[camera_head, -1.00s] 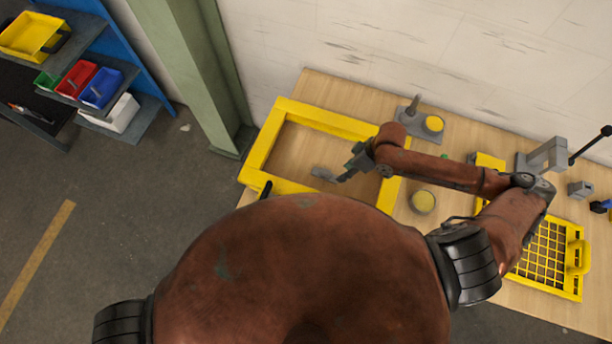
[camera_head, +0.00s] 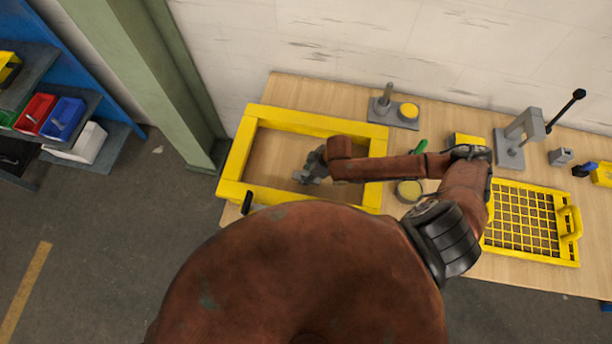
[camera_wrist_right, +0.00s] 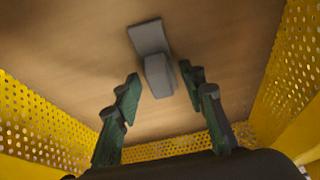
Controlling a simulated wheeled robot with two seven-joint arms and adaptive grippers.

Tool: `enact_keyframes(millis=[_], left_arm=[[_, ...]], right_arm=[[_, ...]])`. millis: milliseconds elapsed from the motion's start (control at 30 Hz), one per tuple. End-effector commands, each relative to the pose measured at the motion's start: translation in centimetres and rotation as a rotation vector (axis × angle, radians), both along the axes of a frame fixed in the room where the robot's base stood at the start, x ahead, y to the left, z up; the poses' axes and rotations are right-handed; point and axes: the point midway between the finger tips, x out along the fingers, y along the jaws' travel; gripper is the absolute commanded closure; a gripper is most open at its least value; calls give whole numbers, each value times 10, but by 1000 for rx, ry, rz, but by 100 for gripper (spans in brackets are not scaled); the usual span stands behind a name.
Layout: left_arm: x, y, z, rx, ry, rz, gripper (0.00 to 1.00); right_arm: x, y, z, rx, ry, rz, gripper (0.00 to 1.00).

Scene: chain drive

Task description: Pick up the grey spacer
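A grey part (camera_head: 299,177), apparently the spacer, lies on the wooden floor inside the yellow frame-like tray (camera_head: 236,155). In the right wrist view it shows as a flat grey plate and a raised block (camera_wrist_right: 158,74). My right gripper (camera_head: 312,170) is over the tray, right at the part, and covers some of it in the head view. In the right wrist view its two green-padded fingers (camera_wrist_right: 160,78) are apart, one on each side of the block's near end, with visible gaps. Contact is not visible. My left gripper is not in view.
Perforated yellow walls (camera_wrist_right: 50,115) surround the gripper.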

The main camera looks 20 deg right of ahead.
Motion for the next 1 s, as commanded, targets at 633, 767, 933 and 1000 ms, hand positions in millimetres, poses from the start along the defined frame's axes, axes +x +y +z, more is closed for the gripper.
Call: enact_keyframes(millis=[633,767,933,1000], left_arm=[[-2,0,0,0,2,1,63],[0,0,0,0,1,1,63],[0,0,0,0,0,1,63],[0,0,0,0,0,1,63]], right_arm=[[0,0,0,-1,1,0,93],[0,0,0,-1,1,0,100],[0,0,0,0,0,0,100],[0,0,0,-1,1,0,100]])
